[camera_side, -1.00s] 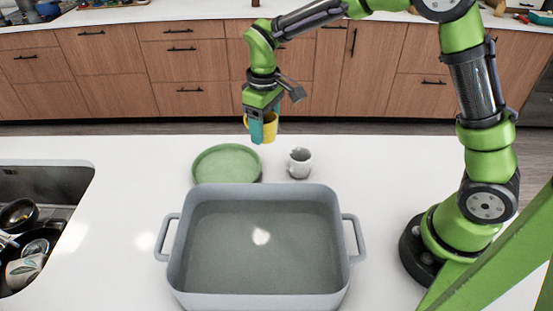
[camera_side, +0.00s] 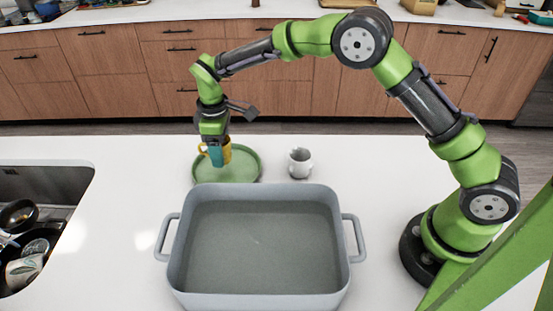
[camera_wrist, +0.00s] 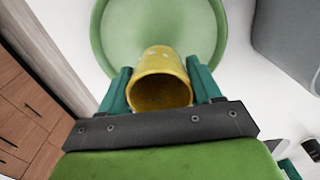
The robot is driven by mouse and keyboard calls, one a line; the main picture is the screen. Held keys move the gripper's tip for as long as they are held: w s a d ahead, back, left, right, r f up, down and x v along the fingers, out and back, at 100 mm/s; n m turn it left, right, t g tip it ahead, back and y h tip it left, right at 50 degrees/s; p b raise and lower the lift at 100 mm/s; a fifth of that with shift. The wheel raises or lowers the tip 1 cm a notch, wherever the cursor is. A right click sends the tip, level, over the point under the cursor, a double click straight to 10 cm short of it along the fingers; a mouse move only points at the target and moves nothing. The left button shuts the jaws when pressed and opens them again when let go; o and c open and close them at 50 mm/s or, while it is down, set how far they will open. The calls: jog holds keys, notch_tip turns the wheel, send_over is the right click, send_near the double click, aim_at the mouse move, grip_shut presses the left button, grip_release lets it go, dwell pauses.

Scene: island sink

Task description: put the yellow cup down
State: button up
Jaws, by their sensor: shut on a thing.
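The yellow cup (camera_side: 227,152) is held in my gripper (camera_side: 215,157), over the green plate (camera_side: 243,173) in the side view. In the wrist view the yellow cup (camera_wrist: 160,82) sits between the two teal fingers of my gripper (camera_wrist: 160,85), which are shut on it. The green plate (camera_wrist: 190,45) spreads out beyond the cup there. The cup's opening faces the wrist camera. I cannot tell whether the cup's base touches the plate.
A large grey-blue roasting pan (camera_side: 334,235) with two handles stands just in front of the plate. A sink (camera_side: 60,182) holding dishes is at the left. The white counter (camera_side: 130,175) is clear left of the plate.

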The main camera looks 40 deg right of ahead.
jog(key=shift+f, duration=1.75)
jog(key=shift+f, duration=0.1)
jog(key=o, duration=1.2)
